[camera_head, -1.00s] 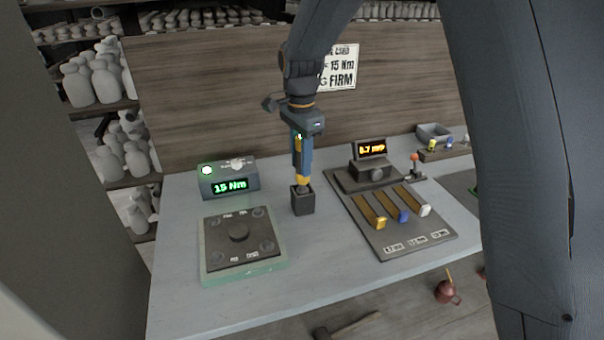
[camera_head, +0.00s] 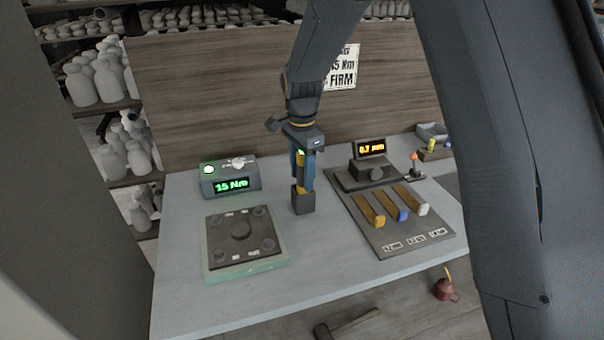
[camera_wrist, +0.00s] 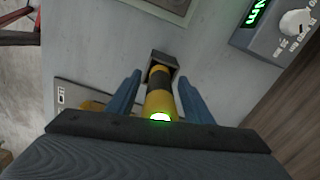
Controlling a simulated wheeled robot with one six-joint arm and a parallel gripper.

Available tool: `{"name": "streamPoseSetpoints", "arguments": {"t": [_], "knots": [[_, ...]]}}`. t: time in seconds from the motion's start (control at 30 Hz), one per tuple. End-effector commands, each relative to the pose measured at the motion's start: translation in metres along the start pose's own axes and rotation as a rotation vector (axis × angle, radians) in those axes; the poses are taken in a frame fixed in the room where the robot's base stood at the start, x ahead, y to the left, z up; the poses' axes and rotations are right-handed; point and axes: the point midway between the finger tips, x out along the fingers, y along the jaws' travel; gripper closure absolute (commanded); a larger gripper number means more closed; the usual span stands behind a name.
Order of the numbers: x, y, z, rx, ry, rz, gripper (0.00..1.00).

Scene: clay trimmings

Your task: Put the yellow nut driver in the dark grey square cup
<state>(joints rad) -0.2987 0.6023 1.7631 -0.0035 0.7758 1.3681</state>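The yellow nut driver (camera_head: 301,175), with a dark band, stands upright in the dark grey square cup (camera_head: 303,203) on the bench. Its lower end is hidden inside the cup. In the wrist view the driver (camera_wrist: 159,100) runs down into the cup (camera_wrist: 165,60), and a green light glows at its near end. My gripper (camera_head: 302,188) is around the driver, just above the cup. In the wrist view its blue fingers (camera_wrist: 158,78) stand one on each side, with a narrow gap to the driver, so it is open.
A green-edged plate (camera_head: 245,265) and a box reading 15 Nm (camera_head: 230,180) lie left of the cup. A dark board (camera_head: 400,249) with yellow, blue and white-ended bars lies right, below an orange display (camera_head: 371,149). A wooden panel (camera_head: 210,90) rises behind.

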Motion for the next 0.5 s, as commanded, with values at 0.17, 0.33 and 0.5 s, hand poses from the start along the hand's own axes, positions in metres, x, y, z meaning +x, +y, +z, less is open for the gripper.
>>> {"name": "streamPoseSetpoints", "arguments": {"t": [0.17, 0.33, 0.5], "knots": [[-0.001, 0.0, 0.0, 0.0, 0.0, 0.0, 0.53], [-0.011, -0.001, 0.0, 0.0, 0.001, -0.003, 0.53], [-0.041, -0.002, -0.001, 0.0, 0.001, -0.005, 0.53]]}}
